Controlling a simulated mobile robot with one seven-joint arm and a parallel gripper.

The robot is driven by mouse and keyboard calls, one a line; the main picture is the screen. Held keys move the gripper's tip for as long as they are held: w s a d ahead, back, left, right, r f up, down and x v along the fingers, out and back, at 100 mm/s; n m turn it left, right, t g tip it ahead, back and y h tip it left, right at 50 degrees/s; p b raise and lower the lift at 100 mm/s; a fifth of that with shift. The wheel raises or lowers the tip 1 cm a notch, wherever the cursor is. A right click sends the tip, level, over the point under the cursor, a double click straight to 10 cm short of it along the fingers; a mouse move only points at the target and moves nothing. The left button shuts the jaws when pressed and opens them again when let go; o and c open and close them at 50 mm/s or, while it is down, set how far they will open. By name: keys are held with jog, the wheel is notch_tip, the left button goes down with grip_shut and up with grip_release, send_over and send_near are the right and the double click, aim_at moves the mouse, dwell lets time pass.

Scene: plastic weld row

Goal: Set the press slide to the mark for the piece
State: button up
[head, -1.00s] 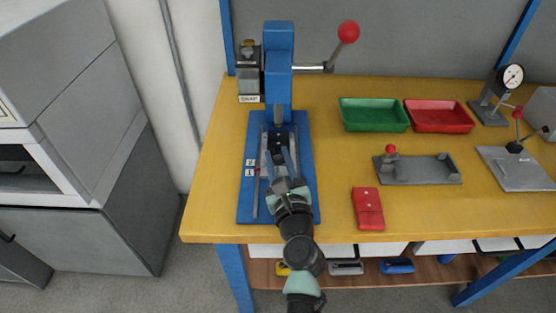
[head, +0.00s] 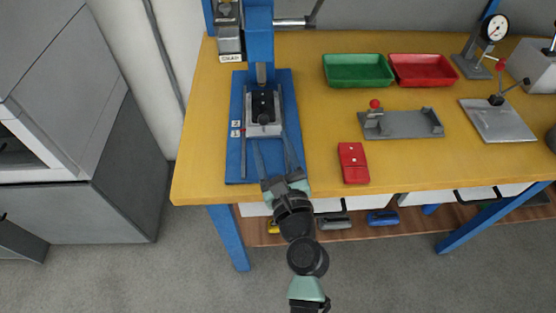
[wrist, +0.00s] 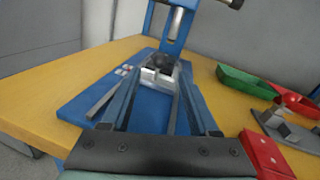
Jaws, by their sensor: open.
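The blue press (head: 260,35) stands at the left of the bench on a blue base plate (head: 290,90). Its grey slide (head: 264,130) carries a black block with a round knob and sits under the ram. The slide's front edge is about level with mark 1 (head: 236,133); mark 2 (head: 236,124) is just behind it. A small pointer by the marks is too small to read exactly. My gripper (head: 272,142) is open and empty, its fingers pointing at the slide from the front. In the wrist view the slide (wrist: 160,75) shows between the fingertips.
A red block (head: 353,162) lies right of the base plate. A grey fixture (head: 405,124) with a red knob, a green tray (head: 357,70) and a red tray (head: 421,69) are farther right. A dial gauge (head: 493,28) stands at the back right. Bench between is clear.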

jog(key=s, duration=0.2)
jog(key=s+d, duration=0.1)
jog(key=s, duration=0.2)
jog(key=shift+w, duration=0.1)
dwell(0.3)
